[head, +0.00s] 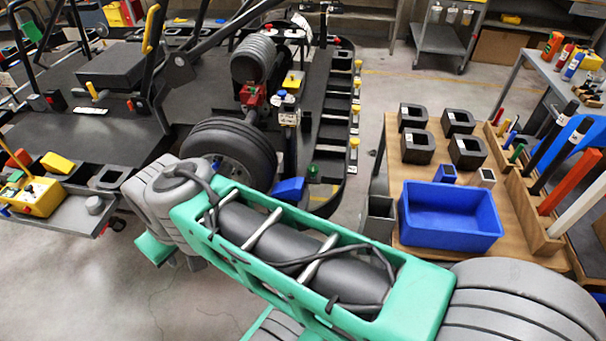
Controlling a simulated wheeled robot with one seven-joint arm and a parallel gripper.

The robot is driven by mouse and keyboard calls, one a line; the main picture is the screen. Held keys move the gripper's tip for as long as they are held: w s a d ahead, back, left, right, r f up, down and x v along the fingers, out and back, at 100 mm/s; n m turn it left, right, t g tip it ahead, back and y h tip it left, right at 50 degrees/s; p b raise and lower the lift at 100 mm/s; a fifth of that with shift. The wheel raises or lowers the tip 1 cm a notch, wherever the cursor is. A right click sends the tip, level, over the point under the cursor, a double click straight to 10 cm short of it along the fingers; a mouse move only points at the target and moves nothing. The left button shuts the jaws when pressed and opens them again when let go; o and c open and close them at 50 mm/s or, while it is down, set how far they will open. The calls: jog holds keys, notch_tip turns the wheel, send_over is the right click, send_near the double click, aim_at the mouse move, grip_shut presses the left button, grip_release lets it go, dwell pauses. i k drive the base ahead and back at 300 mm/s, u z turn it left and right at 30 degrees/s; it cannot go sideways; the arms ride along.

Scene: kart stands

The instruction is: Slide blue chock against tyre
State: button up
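A blue wedge-shaped block (289,187), which looks like the chock, sits just right of the lower edge of a black tyre (236,150) on the kart. In this view the two are very close; I cannot tell whether they touch. My green and grey arm crosses the foreground and covers the area below the tyre and chock. My gripper does not show, so its opening and its place relative to the chock are hidden.
A wooden bench (404,180) at right carries a blue bin (452,240), several black square blocks and a rack of upright tools. A narrow black tray (322,105) with yellow-topped pieces runs beside the kart. Bare floor (380,95) lies between tray and bench.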

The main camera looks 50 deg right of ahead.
aim_at(293, 188)
jog(key=k, duration=0.3)
jog(key=u, duration=0.6)
jog(key=i, duration=0.75)
jog(key=z, duration=0.75)
jog(key=i, duration=0.5)
jog(key=u, duration=0.05)
